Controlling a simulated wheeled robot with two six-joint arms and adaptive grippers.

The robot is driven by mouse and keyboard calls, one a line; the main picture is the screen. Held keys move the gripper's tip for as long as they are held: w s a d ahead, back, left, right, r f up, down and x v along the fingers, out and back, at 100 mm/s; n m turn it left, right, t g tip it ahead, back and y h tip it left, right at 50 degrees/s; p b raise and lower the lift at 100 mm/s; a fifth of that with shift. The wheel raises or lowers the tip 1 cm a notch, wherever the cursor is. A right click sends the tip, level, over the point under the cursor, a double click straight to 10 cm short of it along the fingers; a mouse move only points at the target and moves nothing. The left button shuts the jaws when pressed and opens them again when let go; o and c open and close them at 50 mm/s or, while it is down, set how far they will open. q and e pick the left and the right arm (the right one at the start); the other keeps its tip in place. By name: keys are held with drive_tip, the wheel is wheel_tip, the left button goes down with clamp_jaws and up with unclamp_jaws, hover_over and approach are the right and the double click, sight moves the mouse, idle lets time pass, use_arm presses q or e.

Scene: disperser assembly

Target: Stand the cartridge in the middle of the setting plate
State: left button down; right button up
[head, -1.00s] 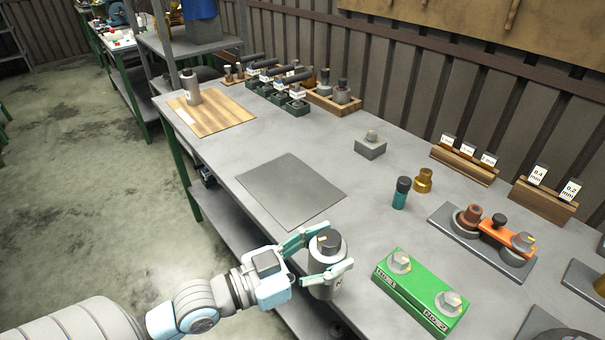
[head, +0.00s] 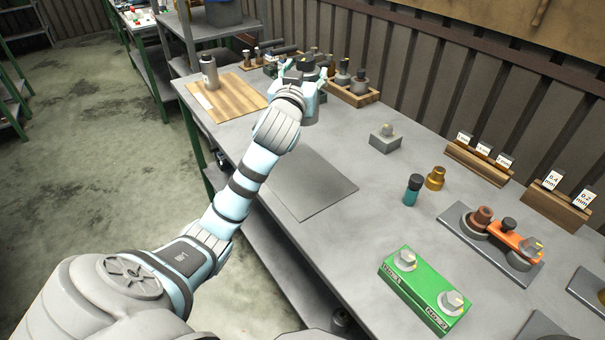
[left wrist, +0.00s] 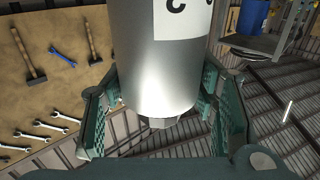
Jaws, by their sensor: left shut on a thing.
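My left gripper (head: 300,74) is shut on a grey metal cylinder with a dark top (head: 307,65), which I take to be the cartridge. In the left wrist view the cylinder (left wrist: 158,70) is between the green fingers, with a white label bearing a black letter C. The gripper is over the far left part of the bench; my arm hides much of the cylinder, and I cannot tell whether it touches the bench. The flat dark grey square (head: 318,188), probably the setting plate, lies empty, partly behind my forearm. My right gripper is not in view.
A wooden board (head: 238,100) at the left bears another grey cylinder (head: 209,72). A wooden tray (head: 352,96) with dark-topped parts stands right of my gripper. A grey block (head: 385,140), a teal bottle (head: 413,190) and a green box (head: 425,290) stand further right.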

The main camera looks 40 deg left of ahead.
use_arm(q)
drive_tip(key=shift+a+r+y, duration=0.3)
wheel_tip(320, 180, down, 20)
drive_tip(key=b, duration=0.5)
drive_tip(key=shift+r+b, duration=0.25)
drive_tip(key=shift+b, duration=0.1)
drive_tip(key=c, duration=0.6)
unclamp_jaws()
drive_tip(key=shift+f, duration=0.1)
drive_tip(key=shift+c, duration=0.2)
drive_tip(key=shift+s, duration=0.15)
drive_tip(key=v, duration=1.1)
drive_tip(key=shift+s+d+p, duration=0.25)
drive_tip(key=shift+s+p, duration=0.05)
drive_tip(key=shift+p, duration=0.15)
